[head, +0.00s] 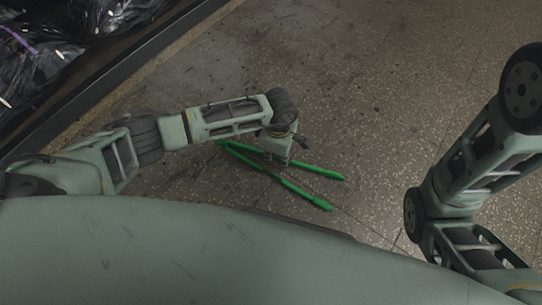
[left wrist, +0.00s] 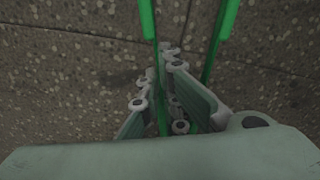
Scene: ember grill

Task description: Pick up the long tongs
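The long tongs (head: 292,187) are bright green with two long arms that spread apart toward the right. They appear to lie on the floor in the head view. My left gripper (head: 279,155) is over them and hides part of them. In the left wrist view the tongs' two arms (left wrist: 221,33) come in from the top. One arm runs down between the fingers of my left gripper (left wrist: 162,75); the other passes to the right, outside them. The fingers are close to the arm, but whether they press on it is unclear. My right gripper is out of view.
The speckled tile floor (head: 390,75) is clear around the tongs. A dark ledge or bin edge (head: 130,72) with black plastic bags (head: 35,55) is at the upper left. My right arm stands at the right.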

